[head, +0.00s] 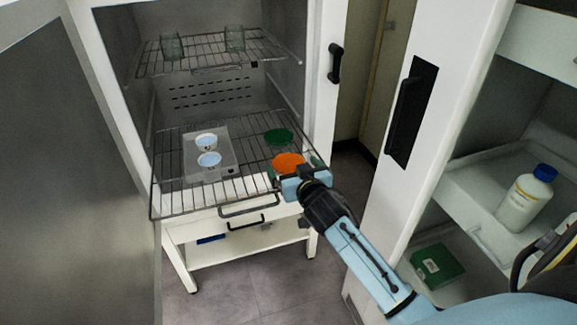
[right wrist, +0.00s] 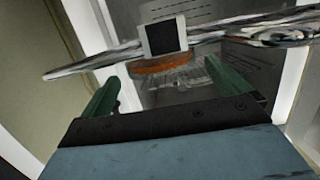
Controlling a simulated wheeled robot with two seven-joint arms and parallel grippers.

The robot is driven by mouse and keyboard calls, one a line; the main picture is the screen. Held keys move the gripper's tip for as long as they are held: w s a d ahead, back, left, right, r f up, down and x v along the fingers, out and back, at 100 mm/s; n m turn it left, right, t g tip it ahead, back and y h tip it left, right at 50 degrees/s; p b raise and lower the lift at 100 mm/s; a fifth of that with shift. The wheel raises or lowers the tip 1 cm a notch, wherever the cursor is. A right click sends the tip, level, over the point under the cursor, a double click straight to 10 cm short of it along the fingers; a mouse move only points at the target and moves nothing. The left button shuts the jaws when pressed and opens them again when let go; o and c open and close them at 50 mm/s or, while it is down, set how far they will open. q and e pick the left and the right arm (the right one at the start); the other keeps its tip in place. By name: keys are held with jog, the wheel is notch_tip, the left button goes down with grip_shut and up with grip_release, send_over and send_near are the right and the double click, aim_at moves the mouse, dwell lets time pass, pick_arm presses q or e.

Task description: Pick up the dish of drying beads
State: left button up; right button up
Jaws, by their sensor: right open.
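The dish of drying beads, filled with orange (head: 289,162), sits at the front right of the lower wire shelf of the open dryer. My right gripper (head: 294,172) is at the shelf's front edge, with its open fingers on either side of the dish's near part. In the right wrist view the orange-brown dish (right wrist: 166,66) shows ahead, between the two green fingers. Nothing is clamped. I cannot tell whether a finger touches the dish. My left gripper is not in view.
A green dish (head: 279,137) stands just behind the orange one. Two pale-blue dishes (head: 208,159) stand on a clear tray to the left. Two glass beakers (head: 235,39) are on the upper shelf. The open door (head: 70,170) is at left; a cabinet holds a blue-capped bottle (head: 525,200) at right.

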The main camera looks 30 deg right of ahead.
aim_at(289, 162)
jog(key=x, duration=0.3)
jog(key=shift+w+f+b, duration=0.2)
jog(key=shift+w+b, duration=0.1)
jog(key=shift+w, duration=0.25)
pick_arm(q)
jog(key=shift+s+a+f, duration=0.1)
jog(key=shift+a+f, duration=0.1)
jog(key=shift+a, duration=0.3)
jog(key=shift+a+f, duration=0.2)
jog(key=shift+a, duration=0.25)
pick_arm(e)
jog(key=shift+c, duration=0.3)
